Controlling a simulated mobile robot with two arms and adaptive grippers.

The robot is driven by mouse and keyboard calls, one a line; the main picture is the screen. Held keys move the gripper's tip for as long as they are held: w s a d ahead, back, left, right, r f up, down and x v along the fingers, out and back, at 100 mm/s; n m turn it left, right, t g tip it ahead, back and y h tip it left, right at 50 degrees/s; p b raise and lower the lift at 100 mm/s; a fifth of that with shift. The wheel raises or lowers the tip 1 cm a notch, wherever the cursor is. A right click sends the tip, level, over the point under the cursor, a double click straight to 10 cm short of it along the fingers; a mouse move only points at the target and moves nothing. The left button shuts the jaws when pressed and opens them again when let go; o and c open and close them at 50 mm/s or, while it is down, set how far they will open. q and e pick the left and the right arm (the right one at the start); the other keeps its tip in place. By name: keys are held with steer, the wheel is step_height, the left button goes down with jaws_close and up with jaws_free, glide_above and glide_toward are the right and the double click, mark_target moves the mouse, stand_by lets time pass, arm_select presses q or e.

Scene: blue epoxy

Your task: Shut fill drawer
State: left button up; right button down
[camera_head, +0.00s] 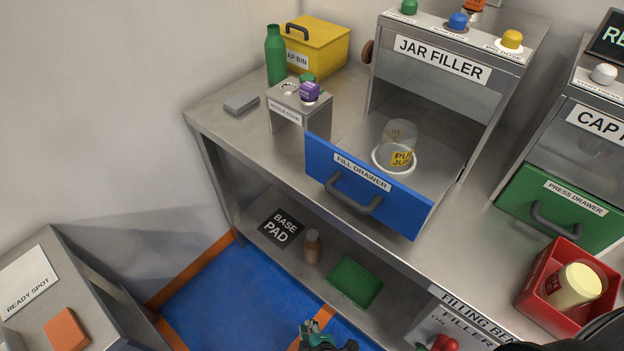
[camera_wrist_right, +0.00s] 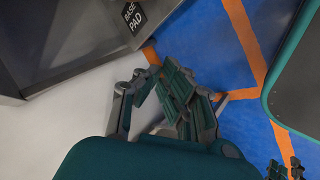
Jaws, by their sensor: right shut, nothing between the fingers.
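The fill drawer (camera_head: 366,184) has a blue front with a dark grey handle (camera_head: 352,194). It is pulled out from under the jar filler (camera_head: 440,62). A clear jar (camera_head: 400,140) with a yellow label stands upright in the drawer on a white ring. My right gripper (camera_head: 316,332) shows at the bottom edge of the head view, below and apart from the drawer. In the right wrist view my right gripper (camera_wrist_right: 158,78) is shut and empty, above the floor. What looks like my left gripper (camera_wrist_right: 286,170) is partly seen at the lower right corner there; its jaws are unclear.
A bottle stand (camera_head: 300,112), green bottle (camera_head: 275,55) and yellow cap bin (camera_head: 318,46) stand left of the filler. The cap press with a green drawer (camera_head: 560,208) and a red bin (camera_head: 540,290) are at right. The blue floor (camera_head: 225,300) before the bench is clear.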

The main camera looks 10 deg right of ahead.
steer(key=w+a+r+n+t+b, duration=0.1)
steer(key=w+a+r+t, duration=0.15)
steer(key=r, duration=0.65)
steer(key=w+a+r+n+t, duration=0.1)
steer(key=w+r+t, duration=0.15)
steer(key=r, duration=0.55)
steer(key=t+h+b, duration=0.1)
steer(key=t+h, duration=0.2)
steer(key=t, duration=0.1)
glide_toward(310, 159)
steer(key=s+a, duration=0.4)
steer(key=s, duration=0.3)
arm_select(q)
steer(key=shift+w+a+r+p, duration=0.1)
steer(key=shift+r+p, duration=0.55)
steer(key=shift+p, duration=0.7)
steer(key=shift+w+a+r+p, duration=0.1)
steer(key=shift+r+p, duration=0.55)
steer(key=shift+p, duration=0.65)
arm_select(e)
steer(key=shift+w+d+f, duration=0.1)
steer(key=shift+w+d, duration=0.6)
steer(key=shift+w, duration=1.3)
steer(key=shift+w+d+r, duration=0.1)
steer(key=shift+w+d, duration=0.65)
steer(key=shift+w, duration=1.25)
steer(key=shift+w+d+f, duration=0.1)
steer(key=shift+w+d, duration=0.6)
steer(key=shift+w, duration=1.3)
steer(key=shift+d, duration=0.1)
